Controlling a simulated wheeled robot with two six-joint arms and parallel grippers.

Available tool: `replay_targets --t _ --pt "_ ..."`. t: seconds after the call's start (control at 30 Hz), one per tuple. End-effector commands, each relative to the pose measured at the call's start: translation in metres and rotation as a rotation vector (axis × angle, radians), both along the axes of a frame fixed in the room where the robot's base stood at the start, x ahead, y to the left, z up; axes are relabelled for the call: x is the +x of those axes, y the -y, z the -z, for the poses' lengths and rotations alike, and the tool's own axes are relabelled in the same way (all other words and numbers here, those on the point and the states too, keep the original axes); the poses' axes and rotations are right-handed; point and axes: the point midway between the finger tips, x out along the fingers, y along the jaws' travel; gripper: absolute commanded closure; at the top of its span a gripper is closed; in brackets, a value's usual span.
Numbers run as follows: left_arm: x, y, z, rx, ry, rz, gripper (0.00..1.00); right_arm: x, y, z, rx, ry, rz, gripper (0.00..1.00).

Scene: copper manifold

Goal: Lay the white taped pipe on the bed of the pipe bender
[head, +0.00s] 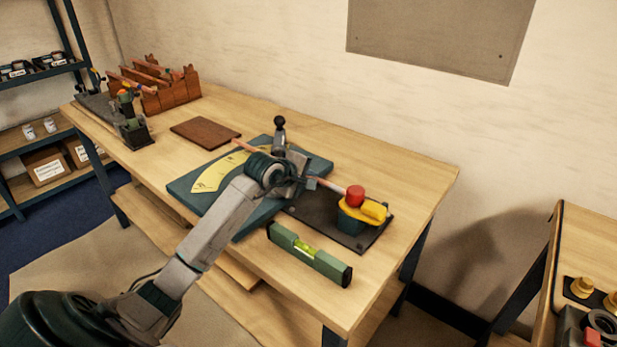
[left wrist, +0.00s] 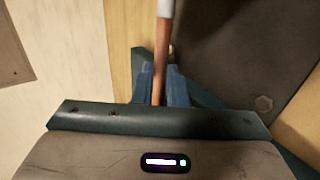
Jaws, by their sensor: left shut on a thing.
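The white taped pipe is a thin copper tube; it shows in the head view (head: 331,186) to the right of my left gripper and in the left wrist view (left wrist: 162,45), where a pale band wraps its upper part. My left gripper (left wrist: 160,88) is shut on the pipe, which runs between its two blue fingers. In the head view the gripper (head: 292,180) is over the right part of the pipe bender (head: 215,198), a blue-green board with a yellow scale and a black-knobbed post. My arm hides part of the bender, and whether the pipe touches its bed I cannot tell. My right gripper is not in view.
A green level (head: 310,254) lies in front.

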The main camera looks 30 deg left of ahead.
Motion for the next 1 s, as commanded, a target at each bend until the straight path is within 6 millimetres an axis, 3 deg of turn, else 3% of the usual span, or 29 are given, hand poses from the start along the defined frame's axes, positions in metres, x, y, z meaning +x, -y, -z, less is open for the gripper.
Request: replay_targets --t 0.77,0.8,0.9,1.0 --pt "-0.001 0.011 0.000 0.000 0.001 0.000 1.00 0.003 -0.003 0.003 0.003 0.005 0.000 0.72" --pt "-0.001 0.011 0.000 0.000 0.001 0.000 0.84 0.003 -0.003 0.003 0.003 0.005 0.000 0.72" --pt "-0.001 0.011 0.000 0.000 0.001 0.000 0.64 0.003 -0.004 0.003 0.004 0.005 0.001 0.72" --pt "-0.001 0.011 0.000 0.000 0.001 0.000 0.62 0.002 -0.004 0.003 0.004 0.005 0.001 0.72"
